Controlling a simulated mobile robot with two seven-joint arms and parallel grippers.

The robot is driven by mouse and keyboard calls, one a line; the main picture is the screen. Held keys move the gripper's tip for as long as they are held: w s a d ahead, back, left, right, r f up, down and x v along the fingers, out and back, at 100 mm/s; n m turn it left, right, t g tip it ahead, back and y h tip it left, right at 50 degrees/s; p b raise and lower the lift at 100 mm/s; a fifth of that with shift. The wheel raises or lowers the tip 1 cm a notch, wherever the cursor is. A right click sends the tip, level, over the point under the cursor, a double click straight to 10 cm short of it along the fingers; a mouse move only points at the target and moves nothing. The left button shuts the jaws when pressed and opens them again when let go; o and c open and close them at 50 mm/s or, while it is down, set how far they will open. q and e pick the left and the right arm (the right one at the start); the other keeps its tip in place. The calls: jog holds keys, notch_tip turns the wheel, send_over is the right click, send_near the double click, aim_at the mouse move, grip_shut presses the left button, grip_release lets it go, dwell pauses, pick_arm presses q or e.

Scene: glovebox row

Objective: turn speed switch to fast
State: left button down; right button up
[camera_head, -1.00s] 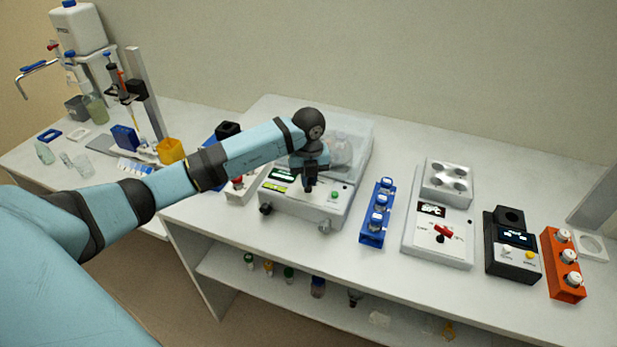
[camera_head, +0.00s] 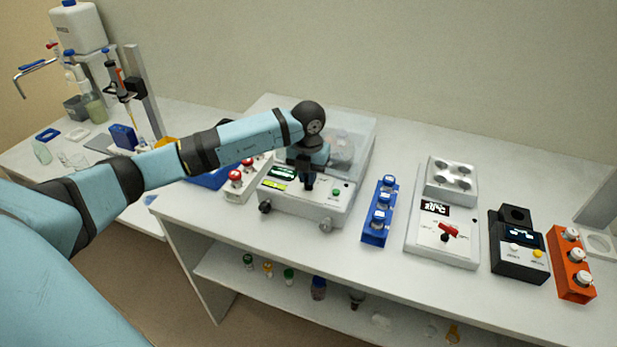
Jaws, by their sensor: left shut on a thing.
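A white machine with a clear lid (camera_head: 345,135) stands in the middle of the bench. Its front panel (camera_head: 325,207) has two displays at the left and a green button (camera_head: 336,192) at the right. My left gripper (camera_head: 308,188) points down onto the panel between the displays and the green button. It is shut on a small part there, presumably the speed switch. The gripper hides that part, so its setting cannot be read. My right gripper is not in view.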

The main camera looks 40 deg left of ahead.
pick_arm(q)
jog(key=shift+m, duration=0.3)
jog(key=c, duration=1.2)
grip_release()
jog(key=shift+o, duration=0.2)
jog(key=shift+r, duration=0.1)
notch_tip(320, 180, up, 14)
jog(key=b, duration=0.1)
